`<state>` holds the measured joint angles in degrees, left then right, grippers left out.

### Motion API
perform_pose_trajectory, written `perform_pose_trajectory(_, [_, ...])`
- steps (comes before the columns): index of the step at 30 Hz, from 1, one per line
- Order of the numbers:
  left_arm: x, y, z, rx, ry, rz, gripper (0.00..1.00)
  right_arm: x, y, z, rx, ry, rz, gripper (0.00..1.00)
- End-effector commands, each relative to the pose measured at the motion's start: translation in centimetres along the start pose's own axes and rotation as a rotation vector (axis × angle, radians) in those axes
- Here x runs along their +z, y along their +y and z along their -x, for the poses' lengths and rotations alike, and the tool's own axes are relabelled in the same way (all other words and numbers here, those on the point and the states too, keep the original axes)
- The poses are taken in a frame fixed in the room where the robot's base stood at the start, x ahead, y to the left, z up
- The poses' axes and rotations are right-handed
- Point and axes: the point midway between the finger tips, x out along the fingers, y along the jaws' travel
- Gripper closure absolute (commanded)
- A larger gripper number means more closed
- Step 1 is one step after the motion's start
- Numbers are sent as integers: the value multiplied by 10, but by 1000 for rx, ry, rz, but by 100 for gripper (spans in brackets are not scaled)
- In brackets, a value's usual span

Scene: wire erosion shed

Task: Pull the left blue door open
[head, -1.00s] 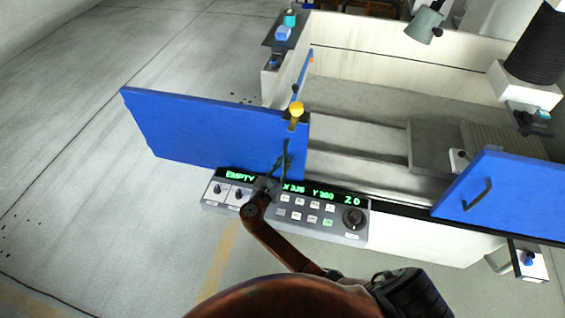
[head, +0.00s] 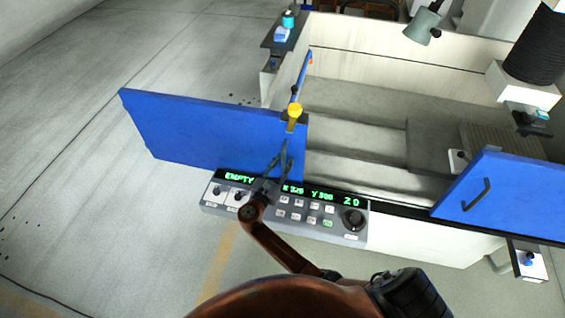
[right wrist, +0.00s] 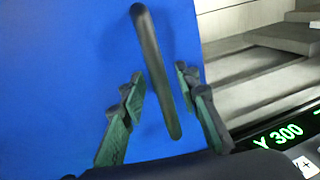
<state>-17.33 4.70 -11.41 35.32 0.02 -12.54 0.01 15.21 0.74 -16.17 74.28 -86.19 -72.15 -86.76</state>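The left blue door (head: 195,132) stands out to the left of the machine's tank, and the tank is uncovered between it and the right blue door (head: 490,200). The left door's dark bar handle (right wrist: 157,70) shows tilted in the right wrist view. My right gripper (head: 282,152) is at the lower right part of the left door. In the right wrist view its fingers (right wrist: 160,92) are open on either side of the handle's lower part, with gaps to it. The handle is hard to make out in the head view. My left gripper is not in view.
A control panel (head: 285,209) with green readouts and a knob lies just below my right gripper. A lamp (head: 424,25) hangs over the tank's back. The floor left of the door is clear.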

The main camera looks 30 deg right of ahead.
Motion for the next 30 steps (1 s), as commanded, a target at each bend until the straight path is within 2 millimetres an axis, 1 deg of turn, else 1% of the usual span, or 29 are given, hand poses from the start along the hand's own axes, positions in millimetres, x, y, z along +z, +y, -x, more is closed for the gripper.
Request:
perform_pose_trajectory(5, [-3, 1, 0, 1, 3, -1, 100, -1, 1, 24, 3, 4, -1, 70])
perform_pose_trajectory(12, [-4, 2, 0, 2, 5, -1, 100, -1, 1, 74, 3, 3, -1, 70])
perform_pose_trajectory(15, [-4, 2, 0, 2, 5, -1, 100, -1, 0, 92, 1, 4, -1, 70])
perform_pose_trajectory(18, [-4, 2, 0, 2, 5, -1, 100, -1, 1, 105, 1, 3, 0, 70])
perform_pose_trajectory(23, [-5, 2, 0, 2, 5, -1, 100, -1, 1, 117, 1, 2, 0, 70])
perform_pose_trajectory(30, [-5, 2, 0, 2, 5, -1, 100, 0, 1, 118, 1, 1, 0, 70])
